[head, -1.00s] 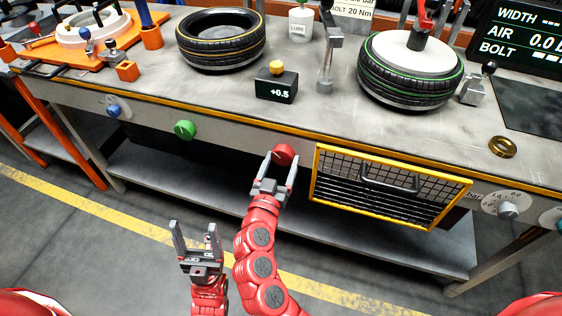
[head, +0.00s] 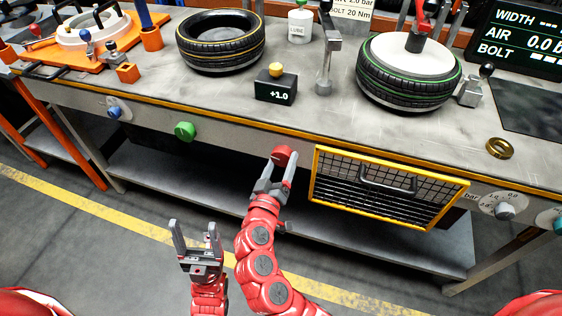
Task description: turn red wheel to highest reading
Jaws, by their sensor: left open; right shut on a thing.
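The red wheel (head: 282,154) is a small round knob on the front panel of the bench, left of the yellow-framed cage. My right gripper (head: 280,168) is shut on the red wheel, its fingers on either side of it. A small black display box (head: 276,91) with a yellow top button stands on the bench above the wheel and reads +1.0. My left gripper (head: 196,240) is open and empty, low in front of the bench, with its fingers pointing up.
A green knob (head: 185,131) and a blue knob (head: 114,112) sit on the panel to the left. The yellow-framed cage (head: 388,187) juts out right of my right gripper. Two tyres (head: 220,60) (head: 408,90) lie on the bench. A dial (head: 504,210) is at far right.

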